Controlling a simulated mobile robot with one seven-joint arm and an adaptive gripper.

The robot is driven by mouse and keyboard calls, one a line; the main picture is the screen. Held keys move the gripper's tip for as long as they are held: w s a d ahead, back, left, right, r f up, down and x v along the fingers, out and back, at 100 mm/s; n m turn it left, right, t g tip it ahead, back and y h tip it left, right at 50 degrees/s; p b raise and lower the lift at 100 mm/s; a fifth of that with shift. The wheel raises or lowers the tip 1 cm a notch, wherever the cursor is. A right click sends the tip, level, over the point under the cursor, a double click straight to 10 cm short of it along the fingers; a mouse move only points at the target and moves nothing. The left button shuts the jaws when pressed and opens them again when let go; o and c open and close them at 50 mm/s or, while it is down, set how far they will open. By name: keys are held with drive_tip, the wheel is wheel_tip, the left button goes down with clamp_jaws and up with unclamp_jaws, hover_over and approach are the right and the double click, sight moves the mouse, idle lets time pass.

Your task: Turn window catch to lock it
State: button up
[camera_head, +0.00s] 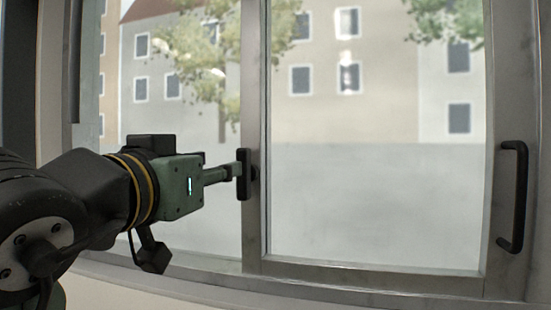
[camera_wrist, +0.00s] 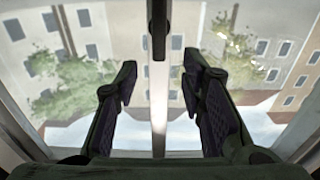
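The window catch, a dark upright bar (camera_head: 244,188), sits on the middle upright of the metal window frame. In the wrist view the catch (camera_wrist: 159,28) shows as a narrow black piece at top centre, in line with the upright. My gripper (camera_head: 234,172) reaches in from the left, level with the catch and very close to it. In the wrist view my gripper (camera_wrist: 160,80) is open, its two fingers well apart on either side of the upright. Nothing is held between them. I cannot tell whether a finger touches the catch.
A black pull handle (camera_head: 516,197) is fixed on the right frame upright. The glass pane (camera_head: 375,205) between the uprights is clear of objects. A metal sill (camera_head: 380,298) runs along the bottom. Buildings and trees show outside.

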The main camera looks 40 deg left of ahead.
sight(243, 167)
drive_tip(key=p+x, duration=0.1)
drive_tip(key=x, duration=0.2)
drive_tip(key=p+x, duration=0.1)
drive_tip(key=x, duration=0.3)
drive_tip(key=p+x, duration=0.1)
drive_tip(key=x, duration=0.2)
drive_tip(key=shift+w+f, duration=0.35)
drive_tip(key=shift+w, duration=0.05)
clamp_jaws()
